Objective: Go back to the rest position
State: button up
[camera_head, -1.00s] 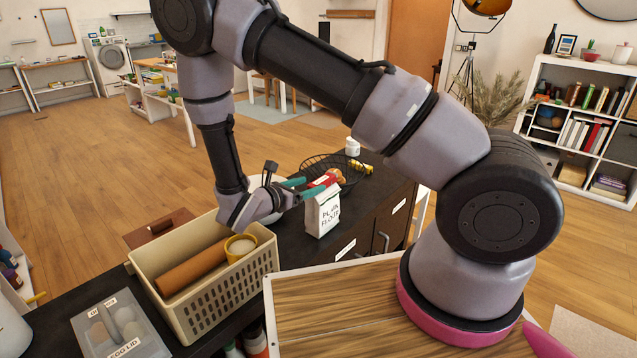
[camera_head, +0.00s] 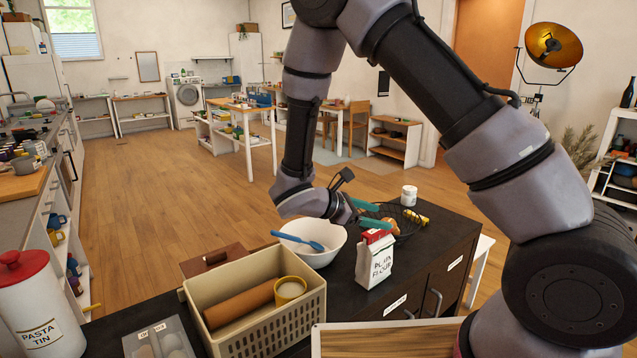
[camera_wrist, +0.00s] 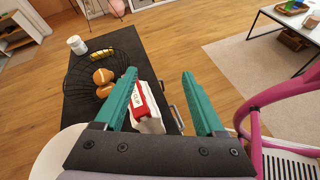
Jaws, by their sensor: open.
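My gripper (camera_head: 375,215) is open, with teal fingers, above the dark counter near the flour bag. It also shows in the wrist view (camera_wrist: 162,100), with nothing between its fingers. The flour bag (camera_head: 376,262), white with a red top, stands upright on the counter; in the wrist view the bag (camera_wrist: 146,112) lies below and beside the left finger. I cannot tell whether they touch. My arm is bent over the counter and hides part of the room.
A white bowl (camera_head: 318,254) with a blue spoon (camera_head: 300,241), a wire basket (camera_head: 408,228) and a white jar (camera_head: 409,195) stand on the counter. A beige crate (camera_head: 265,331) holds a brown roll and a yellow cup. Open wooden floor (camera_head: 150,200) lies beyond.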

jog(key=s+d+r+m+y, duration=0.3)
jog(key=s+r+m+y, duration=0.1)
jog(key=r+m, duration=0.4)
jog(key=s+d+r+m+t+y, duration=0.1)
jog(key=s+d+r+m+y, duration=0.2)
jog(key=r, duration=0.8)
jog(key=s+d+r+m+t+y, duration=0.1)
jog(key=s+d+r+m+y, duration=0.1)
jog(key=s+r+m+y, duration=0.5)
notch_tip(320, 180, up, 3)
jog(key=m, duration=0.5)
jog(key=shift+s+d+m, duration=0.3)
jog(key=shift+s+d, duration=0.1)
jog(key=shift+r, duration=0.1)
jog(key=shift+c, duration=0.4)
